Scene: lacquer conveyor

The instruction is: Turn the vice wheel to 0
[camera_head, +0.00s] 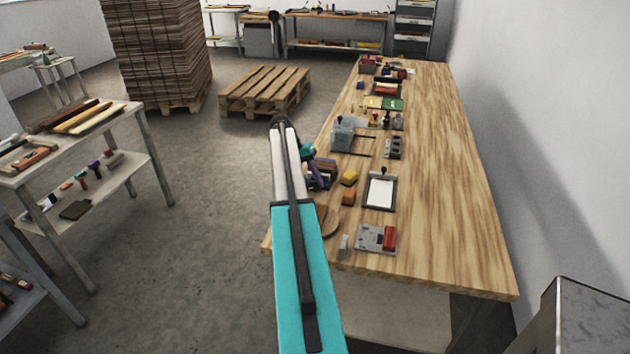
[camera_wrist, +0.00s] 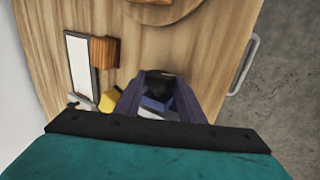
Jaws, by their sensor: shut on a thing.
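My gripper (camera_wrist: 168,82) has purple fingers and reaches down at the left edge of the wooden bench; it also shows in the head view (camera_head: 323,174), partly behind my arm. Between the fingers in the wrist view is a dark rounded thing, which looks like the vice wheel (camera_wrist: 160,93), with blue and pale parts below it. The fingers are shut on it. Most of the wheel and the vice body is hidden by the gripper, and no number or mark on the wheel can be read.
A yellow block (camera_head: 349,178) and an orange block (camera_head: 348,197) stand close to the gripper on the bench (camera_head: 440,180). A framed white sheet (camera_head: 380,192) lies to their right. A round wooden piece (camera_head: 329,221) is nearer. The bench's right side is clear, beside the wall.

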